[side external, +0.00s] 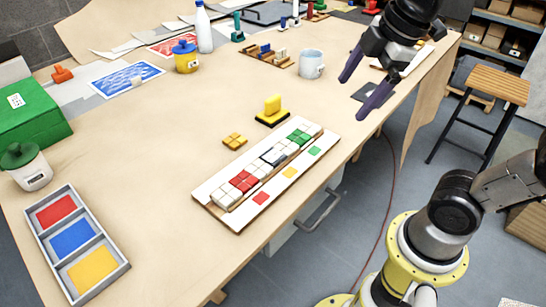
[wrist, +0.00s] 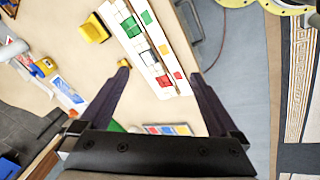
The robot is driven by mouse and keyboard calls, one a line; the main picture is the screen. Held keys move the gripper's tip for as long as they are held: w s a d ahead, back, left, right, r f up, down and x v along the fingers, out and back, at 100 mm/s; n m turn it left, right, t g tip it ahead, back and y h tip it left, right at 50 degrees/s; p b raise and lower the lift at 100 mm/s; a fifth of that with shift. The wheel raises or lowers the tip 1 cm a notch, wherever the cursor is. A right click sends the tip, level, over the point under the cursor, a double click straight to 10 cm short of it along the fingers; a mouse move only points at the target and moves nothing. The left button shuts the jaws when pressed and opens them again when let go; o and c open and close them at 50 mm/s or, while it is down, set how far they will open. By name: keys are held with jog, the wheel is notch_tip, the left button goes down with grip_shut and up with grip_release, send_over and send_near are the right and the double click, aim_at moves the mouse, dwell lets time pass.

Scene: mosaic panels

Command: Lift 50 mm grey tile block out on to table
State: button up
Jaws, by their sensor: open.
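A long white panel (side external: 222,213) lies on the table with a row of tile blocks set along its channel. The row has white, red (side external: 243,182) and green (side external: 299,136) blocks. A grey block (side external: 274,156) with dark edges sits near the middle of the row, among white tiles. In the wrist view the grey block (wrist: 149,58) shows between the white tiles, ahead of the fingertips. My gripper (side external: 357,95) is open and empty, raised to the right of the panel. In the wrist view my gripper (wrist: 160,75) has its fingers wide apart with nothing between them.
A yellow four-square tile block (side external: 234,141) and a yellow-handled tool (side external: 272,111) lie behind the panel. A three-part tray (side external: 123,266) stands at the front left. A pale mug (side external: 311,64) stands at the back. Bare table lies left of the panel.

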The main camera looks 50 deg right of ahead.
jog(key=w+a+n+g, duration=0.1)
jog(key=w+n, duration=0.3)
jog(key=w, duration=0.3)
jog(key=n+g, duration=0.3)
send_over(273, 156)
jog(key=f, duration=1.5)
jog(key=shift+s+d+f, duration=0.1)
jog(key=shift+d+f, duration=0.15)
jog(key=shift+d, duration=0.05)
jog(key=shift+a+f, duration=0.15)
jog(key=shift+f, duration=1.4)
jog(key=shift+a+f, duration=0.1)
jog(key=shift+f, duration=1.4)
jog(key=c, duration=1.5)
jog(key=shift+r, duration=0.15)
